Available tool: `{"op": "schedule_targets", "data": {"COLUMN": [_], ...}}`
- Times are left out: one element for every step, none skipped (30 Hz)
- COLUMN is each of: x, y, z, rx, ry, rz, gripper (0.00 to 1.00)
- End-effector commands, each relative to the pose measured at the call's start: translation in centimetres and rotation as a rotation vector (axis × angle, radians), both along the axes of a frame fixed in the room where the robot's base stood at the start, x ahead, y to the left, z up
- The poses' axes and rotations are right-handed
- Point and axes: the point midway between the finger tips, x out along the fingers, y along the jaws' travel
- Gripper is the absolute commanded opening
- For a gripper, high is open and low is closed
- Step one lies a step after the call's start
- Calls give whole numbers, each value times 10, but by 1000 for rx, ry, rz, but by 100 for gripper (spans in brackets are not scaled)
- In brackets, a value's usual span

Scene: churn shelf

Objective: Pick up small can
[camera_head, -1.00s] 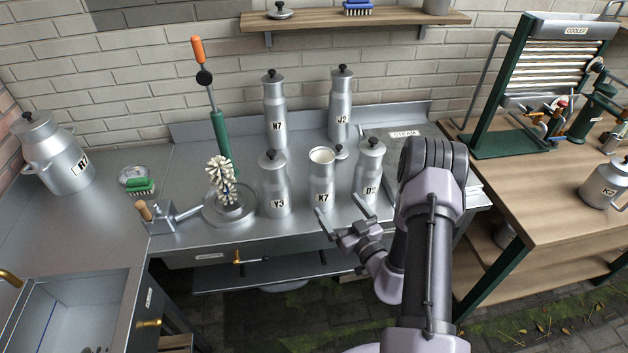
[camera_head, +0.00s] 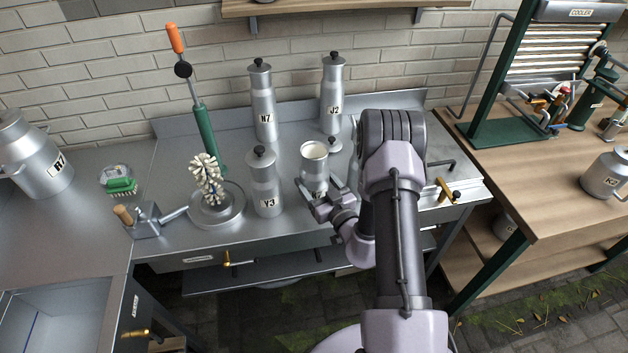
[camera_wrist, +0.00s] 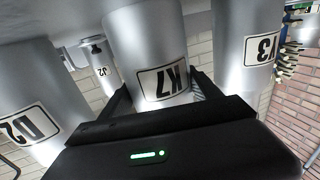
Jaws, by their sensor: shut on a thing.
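The small can labelled K7 (camera_head: 314,163) is a silver metal can with an open round mouth, on the steel bench among several similar cans. My gripper (camera_head: 318,188) has its fingers on either side of K7's body. In the wrist view, K7 (camera_wrist: 150,50) sits between the two dark fingers (camera_wrist: 163,95), which are shut on it around its label. K7 looks upright; I cannot tell whether its base still touches the bench. Its lower part is hidden behind my gripper in the head view.
Can Y3 (camera_head: 264,185) stands close left of K7. Can D2 (camera_wrist: 35,115) is close on the other side, mostly hidden by my arm in the head view. Cans N7 (camera_head: 263,105) and J2 (camera_head: 332,95) stand behind. A brush with white bristles (camera_head: 207,180) is further left.

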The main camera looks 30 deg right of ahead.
Motion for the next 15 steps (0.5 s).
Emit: {"op": "schedule_targets", "data": {"x": [0,0,0,0,0,0,0,0,0,0,0,0,0,0,0], "y": [0,0,0,0,0,0,0,0,0,0,0,0,0,0,0], "z": [0,0,0,0,0,0,0,0,0,0,0,1,2,3,6], "rx": [0,0,0,0,0,0,0,0,0,0,0,0,0,0,0], "ry": [1,1,1,1,1,0,0,0,0,0,0,0,0,0,-1], "rz": [0,0,1,1,1,0,0,0,0,0,0,0,0,0,0], "gripper": [53,47,39,33,27,24,24,24,24,24,24,24,24,24,24]}}
